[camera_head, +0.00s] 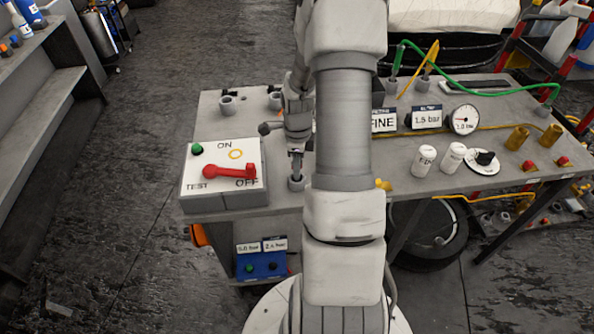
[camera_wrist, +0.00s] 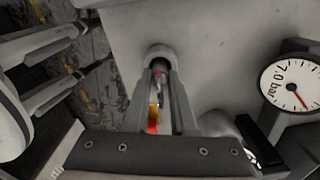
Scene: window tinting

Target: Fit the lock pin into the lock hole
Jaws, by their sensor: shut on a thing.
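My gripper (camera_head: 297,165) points down at the front of the bench, just right of the white switch panel. It is shut on a thin piece, probably the lock pin (camera_wrist: 155,103), which shows as a red and yellow sliver between the fingers in the wrist view. A short grey round socket (camera_head: 296,184), probably the lock hole, stands directly below the fingertips. Its rim also shows in the wrist view (camera_wrist: 157,49), around or just beyond the fingertips. The fingers hide the pin's tip, so I cannot tell whether it is inside the hole.
Two white cylinders (camera_head: 424,160), a gauge (camera_head: 463,119) and brass pieces (camera_head: 517,138) stand to the right. My arm hides the bench's middle.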

